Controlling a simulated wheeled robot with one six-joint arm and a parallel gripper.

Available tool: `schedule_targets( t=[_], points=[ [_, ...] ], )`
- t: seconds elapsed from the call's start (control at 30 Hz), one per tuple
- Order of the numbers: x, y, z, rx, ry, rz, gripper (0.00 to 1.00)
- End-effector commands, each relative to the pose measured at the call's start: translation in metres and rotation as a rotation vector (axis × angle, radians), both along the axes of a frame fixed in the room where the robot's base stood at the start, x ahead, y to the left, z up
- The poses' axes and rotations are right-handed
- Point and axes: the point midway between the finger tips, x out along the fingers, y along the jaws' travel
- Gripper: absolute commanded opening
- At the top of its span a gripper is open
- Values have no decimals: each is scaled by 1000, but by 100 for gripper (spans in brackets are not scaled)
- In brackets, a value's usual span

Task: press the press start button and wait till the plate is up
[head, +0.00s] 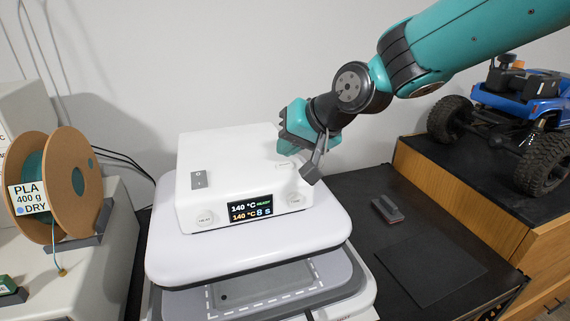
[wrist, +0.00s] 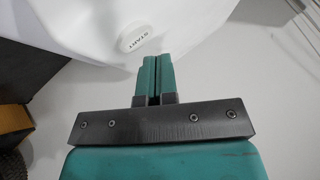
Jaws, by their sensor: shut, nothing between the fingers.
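The heat press has a white housing (head: 225,160) on a rounded white upper plate (head: 175,255). A gap shows between that plate and the grey lower bed (head: 290,280). The display (head: 250,208) reads 140 °C READY and 140 °C 8 s. My gripper (head: 287,149) is shut and empty at the housing's back right. In the wrist view, the round white START button (wrist: 138,40) lies just beyond and slightly left of my shut fingertips (wrist: 157,60). I cannot tell whether they touch it.
A filament spool (head: 65,185) stands at left. A blue RC crawler (head: 520,95) sits on a wooden cabinet (head: 500,225) at right. A small dark block (head: 387,209) and a black mat (head: 440,265) lie right of the press.

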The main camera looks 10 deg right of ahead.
Motion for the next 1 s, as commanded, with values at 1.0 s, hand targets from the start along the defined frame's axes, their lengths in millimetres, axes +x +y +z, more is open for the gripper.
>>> schedule_targets(
  t=[1.0],
  points=[
    [0,0,-9,0,0,0,0]
  ],
)
